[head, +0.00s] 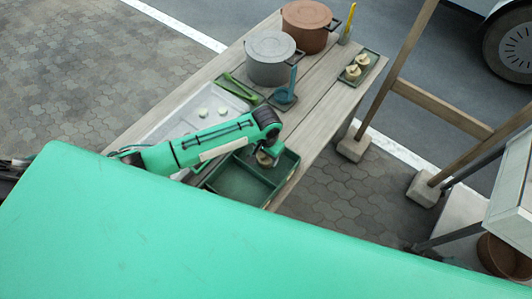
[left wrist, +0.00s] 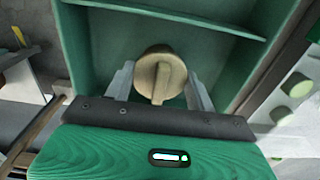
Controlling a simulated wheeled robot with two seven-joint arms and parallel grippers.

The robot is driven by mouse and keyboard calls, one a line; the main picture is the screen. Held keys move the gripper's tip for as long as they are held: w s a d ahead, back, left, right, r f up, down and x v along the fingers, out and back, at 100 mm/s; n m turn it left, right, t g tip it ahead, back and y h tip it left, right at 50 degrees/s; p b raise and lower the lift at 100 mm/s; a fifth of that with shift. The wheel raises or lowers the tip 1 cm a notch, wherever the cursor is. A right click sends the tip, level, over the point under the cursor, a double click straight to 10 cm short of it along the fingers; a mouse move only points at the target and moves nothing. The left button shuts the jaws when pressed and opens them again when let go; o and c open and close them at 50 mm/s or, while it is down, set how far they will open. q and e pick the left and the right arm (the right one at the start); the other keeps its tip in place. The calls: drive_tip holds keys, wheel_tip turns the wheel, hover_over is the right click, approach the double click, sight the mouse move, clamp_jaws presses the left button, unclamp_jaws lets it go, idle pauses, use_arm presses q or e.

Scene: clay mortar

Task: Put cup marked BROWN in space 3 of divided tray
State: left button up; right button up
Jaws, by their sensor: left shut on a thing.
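The divided tray (head: 238,184) is green with low dividing walls and lies near the front of the wooden table. In the left wrist view its wall (left wrist: 85,45) and a divider show close by. My left gripper (head: 266,150) is over the tray's far right part, pointing down. In the left wrist view its fingers are shut on a tan round cup (left wrist: 172,62) with a raised ridge across its top. No marking can be read on it. Whether the cup touches the tray floor cannot be told. The space numbers are not visible. My right gripper is not in view.
A small green tray (head: 371,57) holds two tan pieces at the right edge. A grey pot (head: 269,62), a brown pot (head: 306,28) and a blue-handled item (head: 286,96) stand behind. Pale green discs (head: 203,112) lie on a light board. Wooden posts stand right of the table.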

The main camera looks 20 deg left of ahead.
use_arm(q)
drive_tip(key=o, duration=1)
drive_tip(key=shift+f, duration=0.1)
wheel_tip(320, 180, up, 12)
drive_tip(key=b, duration=0.1)
drive_tip(key=shift+b, duration=0.35)
drive_tip(key=shift+d, duration=0.1)
